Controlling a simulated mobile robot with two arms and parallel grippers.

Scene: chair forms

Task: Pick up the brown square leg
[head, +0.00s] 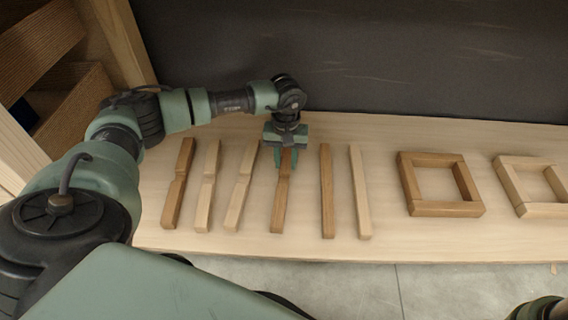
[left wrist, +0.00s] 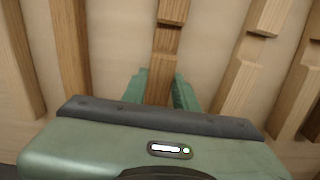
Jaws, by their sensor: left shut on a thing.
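Several wooden legs lie side by side on the light wooden table. My left gripper (head: 284,160) is shut on a brown leg (head: 281,205) that has a notched, stepped part. It grips this leg near its far half, from above. The leg appears to lie on the table still. In the left wrist view the same brown leg (left wrist: 165,60) runs between the green fingers, with its notch showing past them. Another brown leg, straight and plain (head: 326,195), lies just to the right, apart from the gripper. My right gripper does not show.
A brown notched leg (head: 177,190) and light notched legs (head: 206,190) (head: 239,195) lie to the left. A light straight leg (head: 361,195) lies right. A brown square frame (head: 445,209) and a light frame (head: 525,208) lie further right. A dark wall stands behind.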

